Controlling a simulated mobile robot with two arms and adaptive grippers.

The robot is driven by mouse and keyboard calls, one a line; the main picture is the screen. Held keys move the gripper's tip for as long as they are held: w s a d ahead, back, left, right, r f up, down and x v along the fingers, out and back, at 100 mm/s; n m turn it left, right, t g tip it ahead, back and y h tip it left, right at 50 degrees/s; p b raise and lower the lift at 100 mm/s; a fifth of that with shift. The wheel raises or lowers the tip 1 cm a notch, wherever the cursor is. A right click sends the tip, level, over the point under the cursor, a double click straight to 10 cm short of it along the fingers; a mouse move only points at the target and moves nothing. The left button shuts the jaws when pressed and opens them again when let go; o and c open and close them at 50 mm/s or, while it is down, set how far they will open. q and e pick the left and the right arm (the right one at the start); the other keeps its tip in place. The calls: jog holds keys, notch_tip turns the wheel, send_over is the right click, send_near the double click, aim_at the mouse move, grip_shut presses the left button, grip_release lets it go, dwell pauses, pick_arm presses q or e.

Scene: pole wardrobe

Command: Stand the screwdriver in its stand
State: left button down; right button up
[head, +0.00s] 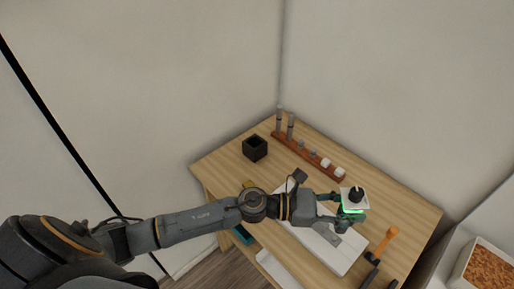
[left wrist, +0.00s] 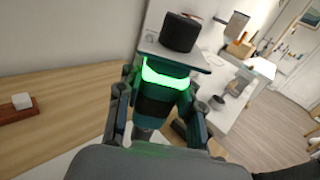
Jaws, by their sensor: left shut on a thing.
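My left gripper (head: 330,209) reaches over the right part of the workbench. It is shut on a dark teal thing with a glowing green band (left wrist: 168,78), which also shows in the head view (head: 352,211). A pale square plate with a black knob (head: 355,193) shows just above that band. I cannot tell whether the held thing is the screwdriver. A tool with an orange handle (head: 387,241) lies right of the gripper; its type is unclear. A small dark open box (head: 255,148) stands at the back left; I cannot tell whether it is the stand. My right gripper is out of view.
The wooden workbench (head: 222,167) stands in the corner of two pale walls. A red-brown rack (head: 284,143) with tall grey pieces and white blocks lies along its back. A white board (head: 318,244) lies under my left arm. Dark tool handles (head: 370,277) lie at the front right.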

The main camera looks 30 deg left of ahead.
pick_arm(q)
jog(key=shift+r, duration=0.1)
dwell(0.4)
jog(key=w+a+r+n+t+y, duration=0.1)
jog(key=w+a+n+t+y, duration=0.2)
jog(key=w+a, duration=0.3)
jog(key=w+a+r+n+t+y+p, duration=0.1)
jog(key=w+a, duration=0.5)
jog(key=a, duration=1.1)
jog(key=w+a+r+n+t+y+p, duration=0.1)
jog(key=w+a+r+n+t+y, duration=0.2)
jog(key=a, duration=0.9)
jog(key=w+n+t+y, duration=0.1)
jog(key=w+n+y, duration=0.1)
jog(key=w+y, duration=0.1)
jog(key=shift+w+a+t, duration=0.15)
jog(key=shift+w+t, duration=0.25)
jog(key=shift+w, duration=0.1)
